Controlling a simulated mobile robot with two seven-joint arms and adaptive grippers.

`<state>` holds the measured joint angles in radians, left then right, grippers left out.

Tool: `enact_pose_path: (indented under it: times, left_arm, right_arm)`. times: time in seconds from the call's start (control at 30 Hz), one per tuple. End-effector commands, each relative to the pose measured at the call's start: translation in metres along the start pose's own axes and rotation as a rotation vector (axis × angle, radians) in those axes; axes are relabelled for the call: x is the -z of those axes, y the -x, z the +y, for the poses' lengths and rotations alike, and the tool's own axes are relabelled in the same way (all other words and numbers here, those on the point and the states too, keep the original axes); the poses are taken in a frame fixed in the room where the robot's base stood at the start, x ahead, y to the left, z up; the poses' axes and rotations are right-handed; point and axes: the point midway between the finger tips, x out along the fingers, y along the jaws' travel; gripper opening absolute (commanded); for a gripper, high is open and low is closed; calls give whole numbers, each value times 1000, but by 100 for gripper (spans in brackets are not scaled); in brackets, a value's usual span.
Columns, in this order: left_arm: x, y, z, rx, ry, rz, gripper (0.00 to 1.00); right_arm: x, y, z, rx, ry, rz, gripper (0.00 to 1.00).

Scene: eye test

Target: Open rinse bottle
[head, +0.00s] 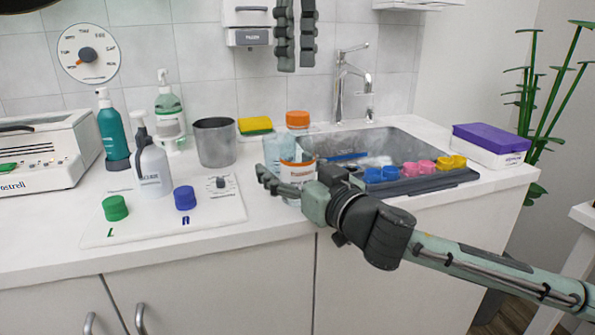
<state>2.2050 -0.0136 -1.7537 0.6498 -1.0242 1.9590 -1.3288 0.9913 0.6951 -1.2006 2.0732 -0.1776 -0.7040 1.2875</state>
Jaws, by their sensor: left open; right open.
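A clear bottle with an orange cap (298,119) stands upright at the left front of the sink, and the cap is on it. An orange and white band (297,168) shows lower on its body. I take this as the rinse bottle, but I cannot read its label. My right gripper (268,180) is open and low in front of the bottle, fingers pointing left. It hides part of the bottle's lower body; I cannot tell whether they touch. My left gripper (296,69) is open and empty, pointing down, above the cap and apart from it.
The sink (405,135) has a tap (340,90) behind and colored cups in front. A metal cup (215,142), a sponge (255,125), a grey spray bottle (153,168) and pump bottles stand left. A white board (150,228) carries green (115,208) and blue (185,197) knobs.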

Motion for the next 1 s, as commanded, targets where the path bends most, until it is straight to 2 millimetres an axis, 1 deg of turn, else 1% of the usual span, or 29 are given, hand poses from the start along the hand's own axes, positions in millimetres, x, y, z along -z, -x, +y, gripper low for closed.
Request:
enact_pose_path:
  times: [0.2, 0.23, 0.8, 1.0]
  left_arm:
    - [0, 0, 0, 0, 0, 0, 47]
    - [0, 0, 0, 0, 0, 0, 47]
    - [0, 0, 0, 0, 0, 0, 47]
    - [0, 0, 0, 0, 0, 0, 47]
  right_arm:
    - [0, 0, 0, 1, 0, 0, 74]
    - [0, 0, 0, 1, 0, 0, 71]
    - [0, 0, 0, 0, 0, 0, 1]
    - [0, 0, 0, 0, 0, 0, 0]
